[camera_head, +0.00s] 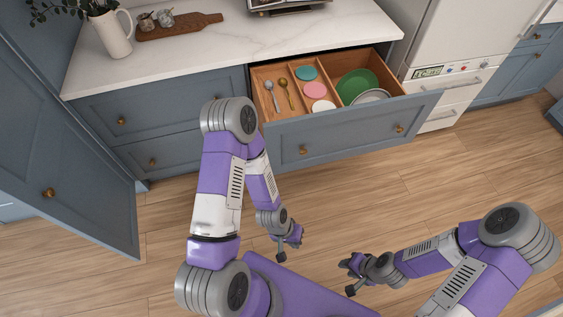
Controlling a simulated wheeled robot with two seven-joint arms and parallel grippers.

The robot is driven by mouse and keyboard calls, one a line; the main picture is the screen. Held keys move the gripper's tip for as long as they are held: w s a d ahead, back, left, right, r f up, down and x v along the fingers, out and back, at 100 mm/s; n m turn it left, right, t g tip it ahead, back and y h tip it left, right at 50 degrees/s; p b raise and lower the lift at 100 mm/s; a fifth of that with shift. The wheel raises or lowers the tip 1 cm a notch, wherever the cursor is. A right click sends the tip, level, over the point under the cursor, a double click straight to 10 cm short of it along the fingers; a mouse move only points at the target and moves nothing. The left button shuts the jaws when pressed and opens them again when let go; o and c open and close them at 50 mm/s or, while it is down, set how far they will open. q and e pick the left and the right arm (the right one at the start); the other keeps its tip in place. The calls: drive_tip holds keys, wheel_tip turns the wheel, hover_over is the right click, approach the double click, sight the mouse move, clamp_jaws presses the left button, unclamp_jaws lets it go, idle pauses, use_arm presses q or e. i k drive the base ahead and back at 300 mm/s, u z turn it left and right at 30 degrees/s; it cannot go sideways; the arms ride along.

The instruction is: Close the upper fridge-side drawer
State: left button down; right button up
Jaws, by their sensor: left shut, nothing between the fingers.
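The upper fridge-side drawer (350,130) is pulled well out from the blue cabinet, beside the white fridge. Its front is blue-grey with two brass knobs, one of them at the right (399,128). Inside are wooden compartments with two spoons, several small coloured dishes, a green plate (357,86) and a pale plate partly hidden by the front. My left gripper (289,246) is low over the floor, in front of and below the drawer, shut and empty. My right gripper (349,277) is further right and nearer me, apart from the drawer; its fingers are too small to read.
A blue cabinet door (70,150) stands open at the left. The white fridge (450,45) is right of the drawer. The counter (230,50) holds a white pitcher (113,35) and a wooden board (180,27). The wooden floor before the drawer is clear.

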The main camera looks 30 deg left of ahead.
sight(300, 138)
drive_tip(key=z, duration=0.25)
drive_tip(key=i, duration=0.65)
drive_tip(key=u, duration=0.95)
